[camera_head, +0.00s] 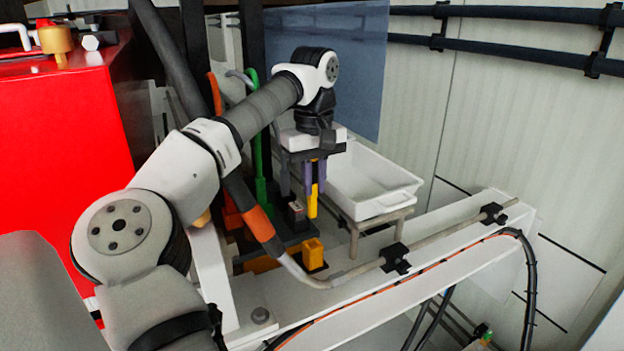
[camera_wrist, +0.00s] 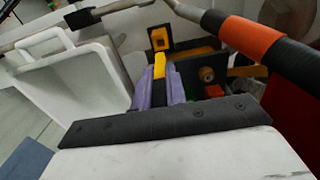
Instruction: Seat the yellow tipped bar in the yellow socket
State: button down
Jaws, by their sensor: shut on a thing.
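My gripper (camera_head: 308,180) points down with its purple fingers shut on a dark bar with a yellow tip (camera_head: 312,203). The bar hangs about upright, tip down. In the wrist view the yellow tip (camera_wrist: 160,66) stands out beyond the purple fingers (camera_wrist: 160,95). The yellow socket (camera_head: 313,250) is below the tip in the head view, with a visible gap between them. In the wrist view the yellow socket (camera_wrist: 159,37) shows a dark square opening just past the tip. The tip appears outside it.
A white tray (camera_head: 385,205) stands right of my gripper. A pipe with an orange sleeve (camera_head: 260,223) runs in front of the socket area at left. A green upright (camera_head: 260,160) and orange parts are close by. A white beam (camera_head: 440,230) lies in front.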

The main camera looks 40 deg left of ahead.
aim_at(314, 206)
jog(key=shift+d+f, duration=0.1)
jog(key=shift+f, duration=0.2)
jog(key=shift+f+b, duration=1.35)
jog(key=shift+f, duration=1.25)
jog(key=shift+p, duration=0.95)
jog(key=shift+f+b, duration=1.7)
jog(key=shift+f, duration=1.65)
jog(key=c, duration=1.3)
grip_release()
jog(key=shift+c, duration=0.2)
jog(key=shift+r, duration=0.15)
notch_tip(314, 206, up, 14)
jog(key=p, duration=0.4)
